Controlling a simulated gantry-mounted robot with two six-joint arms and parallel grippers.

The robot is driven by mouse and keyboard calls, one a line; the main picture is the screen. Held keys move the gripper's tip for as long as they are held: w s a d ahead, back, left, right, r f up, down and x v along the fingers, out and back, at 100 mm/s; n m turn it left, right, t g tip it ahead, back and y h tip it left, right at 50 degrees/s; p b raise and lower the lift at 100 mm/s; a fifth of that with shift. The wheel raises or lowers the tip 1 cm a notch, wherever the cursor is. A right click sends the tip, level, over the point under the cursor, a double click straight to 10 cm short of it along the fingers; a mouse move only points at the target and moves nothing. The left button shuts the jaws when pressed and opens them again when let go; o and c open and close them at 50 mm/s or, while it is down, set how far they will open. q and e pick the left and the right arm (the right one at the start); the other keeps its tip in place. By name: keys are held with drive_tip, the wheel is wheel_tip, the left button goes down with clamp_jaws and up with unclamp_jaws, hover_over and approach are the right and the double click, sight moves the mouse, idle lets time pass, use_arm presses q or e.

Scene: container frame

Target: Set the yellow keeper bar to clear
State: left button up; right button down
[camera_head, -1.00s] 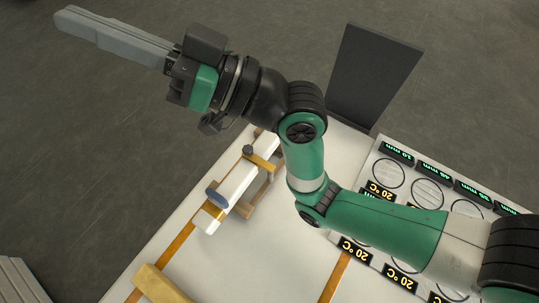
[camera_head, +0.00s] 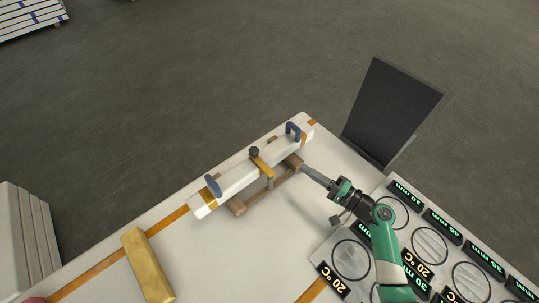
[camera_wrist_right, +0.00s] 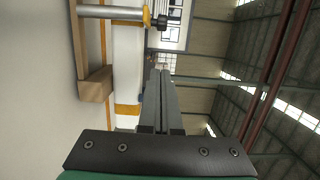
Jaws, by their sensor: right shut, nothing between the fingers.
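The yellow keeper bar (camera_head: 261,166) lies across a long white beam (camera_head: 238,178) with a black knob (camera_head: 254,152) at its far end. Its near end bends down towards a brown wooden stand (camera_head: 286,181). The beam has a blue handle (camera_head: 213,186) near its left end and another blue handle (camera_head: 293,130) near its right end. My right gripper (camera_head: 303,168) is shut and empty, its tips close to the stand's right end; contact cannot be told. In the right wrist view, its fingers (camera_wrist_right: 160,73) point towards the knob (camera_wrist_right: 160,21) and a yellow edge (camera_wrist_right: 147,16). My left gripper is out of view.
A gold block (camera_head: 147,265) lies on the white table (camera_head: 220,255) at lower left. A panel with round dials and lit labels (camera_head: 428,246) is at right, below an upright dark board (camera_head: 391,111). The table between block and stand is clear.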

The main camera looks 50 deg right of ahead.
sight(268, 162)
drive_tip(key=shift+w+a, duration=0.1)
drive_tip(key=shift+w, duration=0.05)
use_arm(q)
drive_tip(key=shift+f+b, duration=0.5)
use_arm(e)
drive_tip(key=shift+w+a, duration=0.65)
drive_tip(key=shift+w, duration=1.4)
drive_tip(key=shift+w+a, duration=0.7)
drive_tip(key=shift+w, duration=1.35)
drive_tip(key=shift+w+a, duration=0.65)
drive_tip(key=shift+w, duration=1.4)
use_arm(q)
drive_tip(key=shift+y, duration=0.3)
use_arm(e)
drive_tip(key=shift+a, duration=0.15)
